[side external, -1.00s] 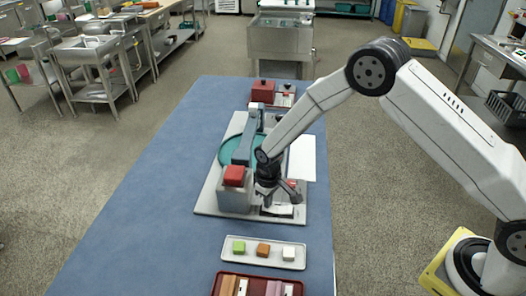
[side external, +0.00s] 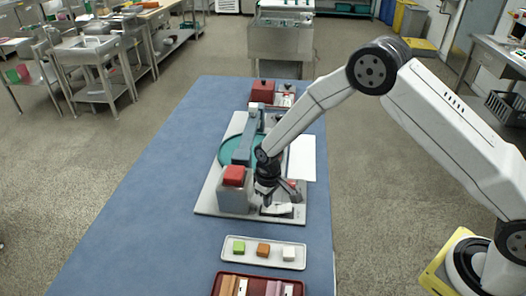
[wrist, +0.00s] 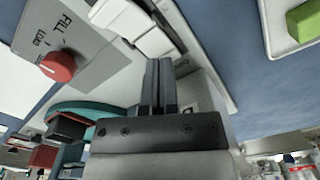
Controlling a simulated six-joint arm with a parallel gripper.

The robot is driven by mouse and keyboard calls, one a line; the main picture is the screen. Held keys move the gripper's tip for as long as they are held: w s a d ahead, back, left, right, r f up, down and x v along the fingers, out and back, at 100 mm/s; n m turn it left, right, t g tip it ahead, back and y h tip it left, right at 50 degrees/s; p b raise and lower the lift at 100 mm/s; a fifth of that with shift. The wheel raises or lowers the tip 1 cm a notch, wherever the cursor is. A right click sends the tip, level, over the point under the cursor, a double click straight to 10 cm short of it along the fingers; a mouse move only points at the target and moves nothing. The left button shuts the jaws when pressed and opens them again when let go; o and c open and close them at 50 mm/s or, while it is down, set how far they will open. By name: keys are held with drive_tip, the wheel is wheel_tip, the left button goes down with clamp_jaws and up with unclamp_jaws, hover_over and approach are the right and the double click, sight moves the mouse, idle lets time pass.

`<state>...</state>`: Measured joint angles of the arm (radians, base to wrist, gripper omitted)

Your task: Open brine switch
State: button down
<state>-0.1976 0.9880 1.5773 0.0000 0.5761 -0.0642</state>
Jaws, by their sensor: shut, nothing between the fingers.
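My gripper (wrist: 160,64) is shut and empty, its two dark fingers side by side in the wrist view. Its fingertips are close to a row of white rocker-like switch pieces (wrist: 122,16), and I cannot tell whether they touch. I see no label that names the brine switch. In the side view my gripper (side external: 267,201) is low over the near right part of the machine's base plate (side external: 207,197), by a white switch piece (side external: 278,209). A red knob (wrist: 59,66) sits on a grey panel marked "FILL" and another word.
A grey block with a red top (side external: 234,175) stands left of my gripper. A teal round basin (side external: 230,150) lies behind. A white tray (side external: 230,258) with green, orange and white cubes is in front. The blue table is clear at left.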

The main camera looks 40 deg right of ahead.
sight(270, 208)
drive_tip(key=shift+r, duration=3.05)
drive_tip(key=s+d+r+m+t, duration=0.1)
drive_tip(key=s+d+r, duration=0.3)
drive_tip(key=s, duration=0.6)
drive_tip(key=s+d+r+m+t, duration=0.1)
drive_tip(key=s+d+r, duration=0.4)
drive_tip(key=s, duration=0.5)
wheel_tip(270, 208, up, 2)
drive_tip(key=shift+d+r+m+t, duration=0.1)
drive_tip(key=shift+d+m+t, duration=0.2)
drive_tip(key=shift+m, duration=0.2)
